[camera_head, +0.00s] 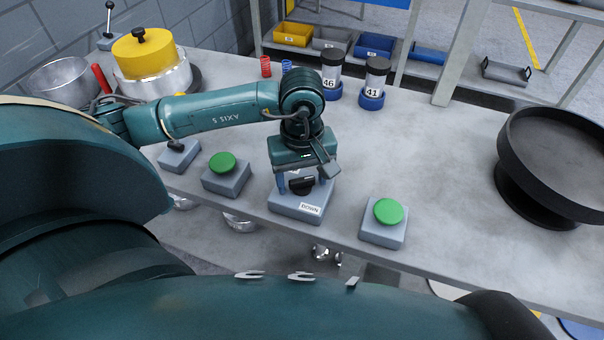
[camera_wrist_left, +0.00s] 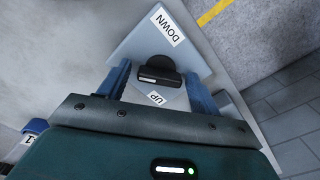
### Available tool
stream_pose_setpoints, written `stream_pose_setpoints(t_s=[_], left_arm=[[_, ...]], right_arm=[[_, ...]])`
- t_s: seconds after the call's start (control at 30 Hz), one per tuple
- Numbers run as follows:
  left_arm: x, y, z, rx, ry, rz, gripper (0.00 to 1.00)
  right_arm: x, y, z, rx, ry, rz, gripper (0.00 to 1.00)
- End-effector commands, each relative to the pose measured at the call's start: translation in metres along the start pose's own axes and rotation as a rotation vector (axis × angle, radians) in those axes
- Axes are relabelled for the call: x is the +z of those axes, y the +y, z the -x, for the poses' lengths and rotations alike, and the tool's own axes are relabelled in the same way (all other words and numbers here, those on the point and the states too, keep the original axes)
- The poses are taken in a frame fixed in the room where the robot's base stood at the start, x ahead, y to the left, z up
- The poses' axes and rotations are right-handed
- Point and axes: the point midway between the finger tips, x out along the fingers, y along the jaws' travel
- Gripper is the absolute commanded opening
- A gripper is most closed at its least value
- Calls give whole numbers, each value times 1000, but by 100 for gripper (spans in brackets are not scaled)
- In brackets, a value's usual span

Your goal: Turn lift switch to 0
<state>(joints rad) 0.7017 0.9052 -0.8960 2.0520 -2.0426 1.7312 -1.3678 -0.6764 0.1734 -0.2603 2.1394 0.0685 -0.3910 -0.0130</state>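The lift switch is a grey box (camera_head: 290,207) with a black knob (camera_head: 302,186) on top, at the front edge of the bench. In the left wrist view the knob (camera_wrist_left: 158,72) sits between a DOWN label (camera_wrist_left: 167,25) and an UP label (camera_wrist_left: 156,98), its bar lying crosswise between them. No 0 mark shows. My left gripper (camera_head: 304,181) is over the switch, pointing down. Its blue fingers stand on either side of the knob, open, with gaps visible in the left wrist view (camera_wrist_left: 158,84). My right gripper is not visible.
Boxes with green buttons stand left (camera_head: 222,163) and right (camera_head: 388,211) of the switch. Canisters 46 (camera_head: 331,75) and 41 (camera_head: 375,80) stand behind. A black round stand (camera_head: 545,150) is at right, a pot with a yellow top (camera_head: 146,55) at back left. The bench middle (camera_head: 430,150) is clear.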

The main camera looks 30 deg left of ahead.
Motion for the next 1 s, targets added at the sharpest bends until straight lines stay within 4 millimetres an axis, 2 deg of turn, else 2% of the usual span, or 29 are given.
stream_pose_setpoints(t_s=[0.07, 0.47, 0.63, 0.93, 0.97, 1.0], left_arm=[[0, 0, 0, 0, 0, 0, 57], [0, 0, 0, 0, 0, 0, 25], [-1, 0, 1, 1, 2, -92, 25], [-1, 0, 1, 0, 2, -568, 25], [0, 0, 1, 0, 0, -586, 48], [0, 0, 1, 1, -1, -579, 51]], right_arm=[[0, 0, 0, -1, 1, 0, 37], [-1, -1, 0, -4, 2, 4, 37], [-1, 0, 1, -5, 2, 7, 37], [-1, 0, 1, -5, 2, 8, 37], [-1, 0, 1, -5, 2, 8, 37], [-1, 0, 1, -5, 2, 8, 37]])
